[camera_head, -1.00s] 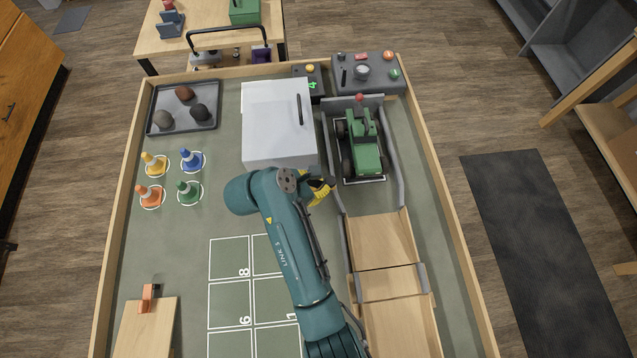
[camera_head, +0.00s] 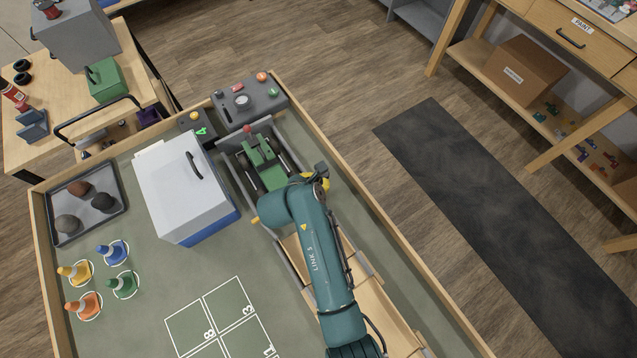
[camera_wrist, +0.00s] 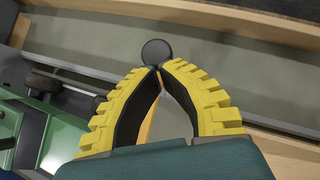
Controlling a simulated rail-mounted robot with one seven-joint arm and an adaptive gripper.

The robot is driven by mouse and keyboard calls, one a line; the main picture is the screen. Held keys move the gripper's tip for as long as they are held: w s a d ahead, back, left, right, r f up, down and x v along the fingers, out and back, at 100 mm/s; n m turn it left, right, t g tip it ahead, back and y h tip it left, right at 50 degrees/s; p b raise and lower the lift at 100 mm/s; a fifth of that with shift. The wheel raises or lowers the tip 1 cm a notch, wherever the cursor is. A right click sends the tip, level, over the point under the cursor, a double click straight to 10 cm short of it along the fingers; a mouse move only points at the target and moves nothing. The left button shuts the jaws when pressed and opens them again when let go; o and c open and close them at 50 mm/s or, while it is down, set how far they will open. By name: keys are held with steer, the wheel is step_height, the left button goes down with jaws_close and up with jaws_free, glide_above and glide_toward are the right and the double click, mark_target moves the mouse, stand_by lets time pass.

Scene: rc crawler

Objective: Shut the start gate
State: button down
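The green crawler (camera_head: 264,160) sits in a lane between grey side walls, above a wooden ramp. It also shows at the left of the wrist view (camera_wrist: 62,145). My gripper (camera_wrist: 158,70) has yellow-ribbed fingers that meet at the tips. A black round knob (camera_wrist: 157,52) shows just past the tips, and a thin yellow-orange bar (camera_wrist: 149,120) shows between the fingers; these look like the gate's arm. I cannot tell whether the tips grip it. In the head view a small yellow piece (camera_head: 254,220) shows by the lane's left wall; my arm hides most of the gate area.
A white-lidded blue box (camera_head: 185,185) stands left of the lane. A control box (camera_head: 248,100) with buttons sits behind the crawler. A tray with several rocks (camera_head: 65,235) and several cones (camera_head: 112,252) are at the left. The wooden table rim (camera_head: 370,205) runs along the right.

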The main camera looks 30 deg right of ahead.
steer(key=shift+d, duration=0.3)
steer(key=a+p, duration=0.1)
steer(key=s+a+r+p, duration=0.1)
steer(key=a, duration=0.1)
steer(key=s+a+p, duration=0.1)
steer(key=shift+s+a+r+p, duration=0.1)
steer(key=shift+a+r+p, duration=0.1)
steer(key=shift+r+p, duration=0.15)
steer(key=v, duration=0.8)
steer(key=shift+s+a+r+b, duration=0.15)
steer(key=shift+a+r+b, duration=0.05)
steer(key=shift+b, duration=0.15)
